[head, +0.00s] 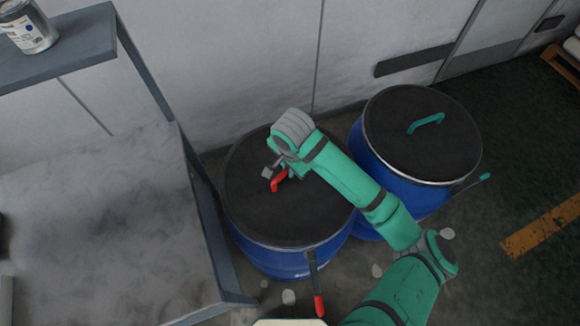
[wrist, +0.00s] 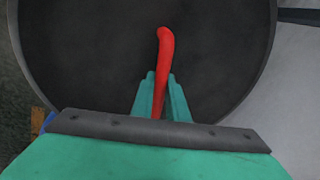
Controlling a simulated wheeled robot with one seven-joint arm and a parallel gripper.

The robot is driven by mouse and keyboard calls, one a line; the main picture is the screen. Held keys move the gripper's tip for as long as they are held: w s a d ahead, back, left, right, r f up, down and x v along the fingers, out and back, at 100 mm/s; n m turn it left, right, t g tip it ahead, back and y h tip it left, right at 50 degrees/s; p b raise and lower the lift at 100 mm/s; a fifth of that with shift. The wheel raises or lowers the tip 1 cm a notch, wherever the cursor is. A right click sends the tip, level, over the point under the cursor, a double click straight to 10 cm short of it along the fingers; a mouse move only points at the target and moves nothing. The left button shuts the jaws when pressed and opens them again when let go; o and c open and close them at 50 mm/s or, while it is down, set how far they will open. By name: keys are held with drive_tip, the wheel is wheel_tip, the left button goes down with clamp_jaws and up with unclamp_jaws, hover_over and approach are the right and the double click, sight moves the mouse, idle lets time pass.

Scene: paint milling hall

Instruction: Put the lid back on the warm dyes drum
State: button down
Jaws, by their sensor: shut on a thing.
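A blue drum (head: 290,262) stands at the centre of the head view with a dark round lid (head: 290,222) on its top. The lid has a red handle (head: 277,183), which also shows in the wrist view (wrist: 166,48). My gripper (head: 272,172) is shut on this red handle, its green fingers (wrist: 160,97) on either side of it. The lid looks level and lies at the drum's rim; whether it is fully seated I cannot tell. A lever with a red end (head: 319,304) hangs at the drum's front. My arm hides the lid's right part.
A second blue drum (head: 368,188) with a dark lid (head: 412,125) and teal handle (head: 427,123) stands close at the right. A grey bench (head: 110,230) with a shelf (head: 75,38) holding a can (head: 27,27) is at the left. A wall is behind.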

drive_tip(key=shift+s+f, duration=0.15)
drive_tip(key=shift+f, duration=0.3)
drive_tip(key=c, duration=1.7)
unclamp_jaws()
drive_tip(key=shift+o, duration=0.2)
drive_tip(key=shift+d+r, duration=0.1)
drive_tip(key=shift+r, duration=1.55)
wheel_tip(320, 180, up, 5)
drive_tip(key=shift+r, duration=0.1)
drive_tip(key=s+a+r+n+y, duration=0.1)
drive_tip(key=s+a+r+n, duration=0.7)
drive_tip(key=s+a+r, duration=0.5)
drive_tip(key=shift+s+a+n+g, duration=0.3)
drive_tip(key=shift+s+a+g, duration=0.15)
drive_tip(key=shift+a, duration=0.95)
